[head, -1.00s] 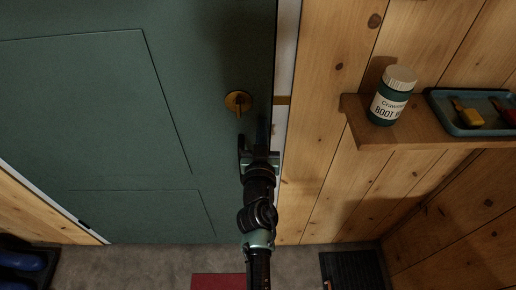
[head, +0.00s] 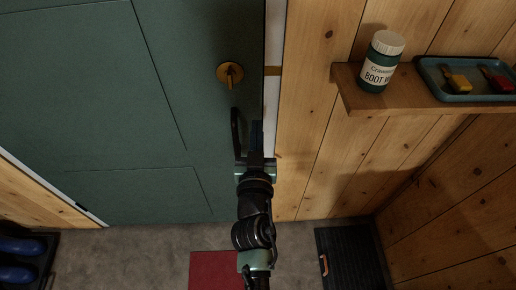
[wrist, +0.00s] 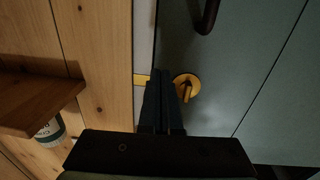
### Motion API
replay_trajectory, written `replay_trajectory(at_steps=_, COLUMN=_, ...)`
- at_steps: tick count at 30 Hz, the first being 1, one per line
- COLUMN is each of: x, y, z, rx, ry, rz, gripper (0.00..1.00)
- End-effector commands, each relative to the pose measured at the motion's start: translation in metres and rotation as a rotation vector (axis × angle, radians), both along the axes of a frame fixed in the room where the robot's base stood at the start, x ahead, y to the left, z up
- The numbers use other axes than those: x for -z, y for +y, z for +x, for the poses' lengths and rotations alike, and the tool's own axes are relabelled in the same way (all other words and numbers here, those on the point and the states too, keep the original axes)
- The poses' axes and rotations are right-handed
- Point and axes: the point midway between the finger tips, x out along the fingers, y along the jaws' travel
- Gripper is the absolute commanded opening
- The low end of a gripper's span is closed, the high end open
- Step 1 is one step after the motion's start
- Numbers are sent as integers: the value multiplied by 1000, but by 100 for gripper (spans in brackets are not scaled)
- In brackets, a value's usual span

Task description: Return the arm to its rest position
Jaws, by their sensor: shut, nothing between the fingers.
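My gripper (head: 256,132) is shut and empty, its fingers pointing at the green door (head: 90,90) near its right edge. In the wrist view the dark fingers (wrist: 163,90) lie together in front of the door edge and the pale frame strip. A dark curved door handle (head: 236,130) is just left of the fingers in the head view; it also shows at the top of the wrist view (wrist: 207,14). A brass lock with a turn piece (head: 230,75) is above the gripper on the door. I cannot tell whether the fingers touch anything.
A wooden shelf (head: 400,104) on the right wall holds a labelled jar (head: 380,66) and a blue tray (head: 465,95) with two brushes. On the grey floor are a red mat (head: 215,270), a dark mat (head: 350,262) and blue boots (head: 20,247) at lower left.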

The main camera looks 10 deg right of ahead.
Motion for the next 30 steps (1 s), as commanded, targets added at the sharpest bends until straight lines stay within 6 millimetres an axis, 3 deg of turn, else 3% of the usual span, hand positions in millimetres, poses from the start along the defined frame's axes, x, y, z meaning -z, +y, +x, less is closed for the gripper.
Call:
replay_trajectory(at_steps=3, x=2, y=2, z=-20, rx=-1, ry=1, rz=0, gripper=0)
replay_trajectory(at_steps=9, x=1, y=3, z=-38, rx=-1, ry=1, rz=0, gripper=0)
replay_trajectory(at_steps=20, x=-3, y=3, z=-41, rx=-1, ry=-4, rz=0, gripper=0)
replay_trajectory(at_steps=23, x=-30, y=2, z=-34, rx=5, ry=-41, rz=3, gripper=0)
replay_trajectory(at_steps=25, x=-66, y=2, z=-26, rx=13, ry=-89, rz=8, gripper=0)
replay_trajectory(at_steps=29, x=-161, y=1, z=-14, rx=25, ry=-213, rz=20, gripper=0)
replay_trajectory(at_steps=30, x=-193, y=2, z=-13, rx=26, ry=-252, rz=25, gripper=0)
